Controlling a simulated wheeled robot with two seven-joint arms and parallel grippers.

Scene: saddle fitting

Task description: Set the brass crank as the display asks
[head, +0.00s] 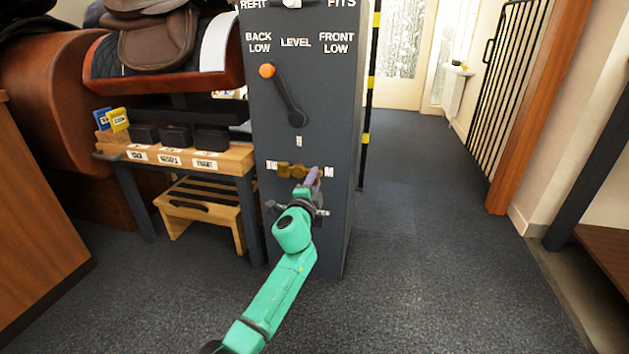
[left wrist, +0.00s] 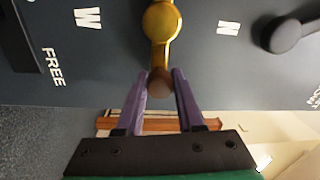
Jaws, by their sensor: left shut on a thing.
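The brass crank (head: 292,170) sits low on the front of the dark grey cabinet (head: 300,135). Its arm reaches to the right in the head view. In the left wrist view its round brass hub (left wrist: 162,22) is at the top, and its brown handle knob (left wrist: 160,82) lies between the purple fingers of my left gripper (left wrist: 160,85). My left gripper (head: 313,177) is shut on this knob. It covers part of the labels beside and below the crank in the head view. The display's request cannot be read in these frames. My right gripper is not in view.
Above the crank is a black lever with an orange knob (head: 267,71), pointing up-left toward BACK LOW. A wooden bench (head: 180,160) with dark blocks and a step stool (head: 195,203) stand to the left. Open carpeted floor (head: 440,240) lies to the right.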

